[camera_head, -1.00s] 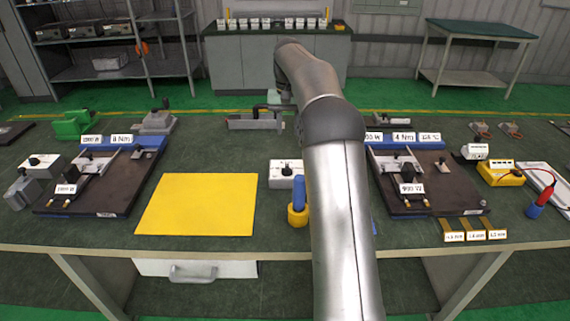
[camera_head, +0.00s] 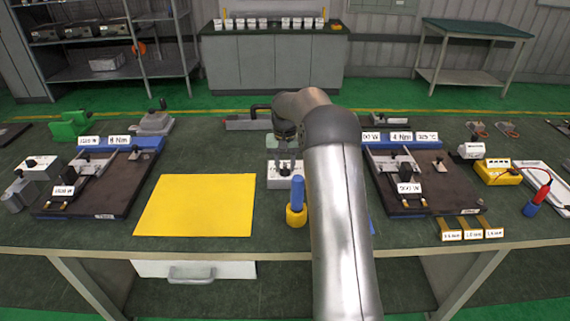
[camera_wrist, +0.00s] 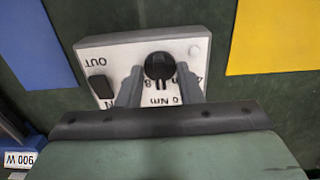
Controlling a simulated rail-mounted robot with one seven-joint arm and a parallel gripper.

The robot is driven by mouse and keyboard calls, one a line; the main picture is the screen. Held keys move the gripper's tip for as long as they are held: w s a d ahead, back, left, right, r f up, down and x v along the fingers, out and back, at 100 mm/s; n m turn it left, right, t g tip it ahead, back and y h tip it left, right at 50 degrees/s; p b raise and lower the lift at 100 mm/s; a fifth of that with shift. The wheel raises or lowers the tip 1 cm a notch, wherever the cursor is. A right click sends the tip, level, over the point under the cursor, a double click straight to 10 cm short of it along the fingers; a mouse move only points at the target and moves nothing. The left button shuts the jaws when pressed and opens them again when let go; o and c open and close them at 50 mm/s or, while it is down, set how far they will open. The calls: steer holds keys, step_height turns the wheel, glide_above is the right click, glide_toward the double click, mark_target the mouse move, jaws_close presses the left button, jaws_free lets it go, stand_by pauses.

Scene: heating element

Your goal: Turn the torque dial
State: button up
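The torque dial is a round black knob (camera_wrist: 160,66) on a white box (camera_wrist: 118,57) with printed Nm marks and a black switch by the word OUT. In the head view the white box (camera_head: 278,181) sits on the bench, behind the blue-handled tool, partly hidden by my arm. My gripper (camera_wrist: 160,78) is over the box with its two fingers spread, one on each side of the knob. Small gaps show between the fingers and the knob. In the head view my gripper (camera_head: 286,155) points down at the box and is partly hidden.
A blue-handled tool in a yellow holder (camera_head: 297,214) stands just in front of the box. A flat yellow mat (camera_head: 197,205) lies to the left. Dark fixture boards lie on the left (camera_head: 117,190) and right (camera_head: 435,180). Bare green bench shows behind the mat.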

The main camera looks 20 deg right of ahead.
jaws_close()
steer(key=shift+n, duration=0.3)
steer(key=n+p, duration=0.1)
steer(key=n, duration=1)
steer(key=shift+d+p, duration=0.1)
steer(key=shift+p, duration=0.25)
steer(key=shift+n, duration=0.3)
jaws_free()
